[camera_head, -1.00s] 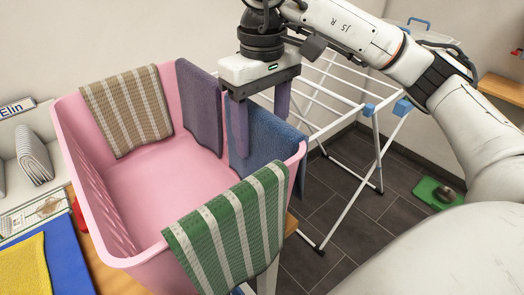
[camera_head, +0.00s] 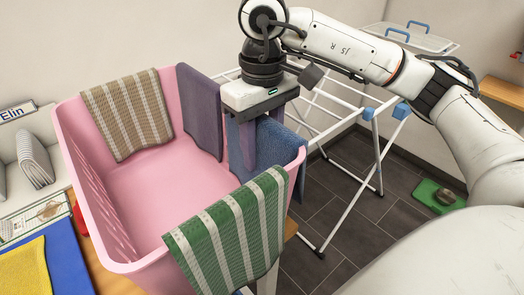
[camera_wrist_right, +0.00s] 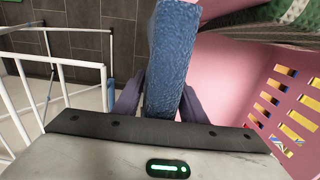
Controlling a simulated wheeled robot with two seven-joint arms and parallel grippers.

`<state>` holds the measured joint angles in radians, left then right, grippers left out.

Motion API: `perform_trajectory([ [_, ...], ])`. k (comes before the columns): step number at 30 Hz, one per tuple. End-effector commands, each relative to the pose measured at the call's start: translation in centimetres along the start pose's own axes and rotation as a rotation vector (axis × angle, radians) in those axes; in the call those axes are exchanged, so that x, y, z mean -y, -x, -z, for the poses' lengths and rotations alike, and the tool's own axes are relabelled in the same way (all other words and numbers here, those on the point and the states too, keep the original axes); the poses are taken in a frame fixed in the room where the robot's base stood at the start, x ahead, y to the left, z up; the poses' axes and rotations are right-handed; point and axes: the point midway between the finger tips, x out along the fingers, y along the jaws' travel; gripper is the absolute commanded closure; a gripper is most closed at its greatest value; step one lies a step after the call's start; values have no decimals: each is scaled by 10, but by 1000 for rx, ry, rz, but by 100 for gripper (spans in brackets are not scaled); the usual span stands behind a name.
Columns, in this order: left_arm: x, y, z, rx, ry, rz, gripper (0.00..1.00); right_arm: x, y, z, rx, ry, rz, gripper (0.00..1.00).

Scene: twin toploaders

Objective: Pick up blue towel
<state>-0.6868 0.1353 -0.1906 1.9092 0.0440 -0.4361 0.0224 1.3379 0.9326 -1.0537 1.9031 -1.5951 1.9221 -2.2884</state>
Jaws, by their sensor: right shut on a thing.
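The blue towel (camera_head: 273,148) hangs over the right-hand rim of the pink basket (camera_head: 145,190), partly hidden by my gripper and the green striped towel. My right gripper (camera_head: 262,140) is above that rim, pointing down, with its purple-grey fingers either side of the towel. In the right wrist view the blue towel (camera_wrist_right: 172,62) runs between the two fingers of the gripper (camera_wrist_right: 160,100), which is shut on it. The towel is still draped at the rim. My left gripper is not in view.
A green striped towel (camera_head: 232,225), a purple towel (camera_head: 200,110) and a brown striped towel (camera_head: 127,113) hang on the basket rim. A white drying rack (camera_head: 352,190) stands to the right on dark tiles. The basket's inside is empty where visible.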

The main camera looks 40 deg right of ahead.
Motion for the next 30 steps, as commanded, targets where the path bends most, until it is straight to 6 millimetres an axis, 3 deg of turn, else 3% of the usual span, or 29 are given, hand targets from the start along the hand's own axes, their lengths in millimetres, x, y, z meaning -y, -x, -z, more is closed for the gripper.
perform_trajectory([
  [5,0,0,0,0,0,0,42,0,7,1,-3,0,1,94],
  [11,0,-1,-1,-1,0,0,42,1,30,1,-6,1,2,94],
  [30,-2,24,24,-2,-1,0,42,1,165,1,-7,-1,-1,94],
])
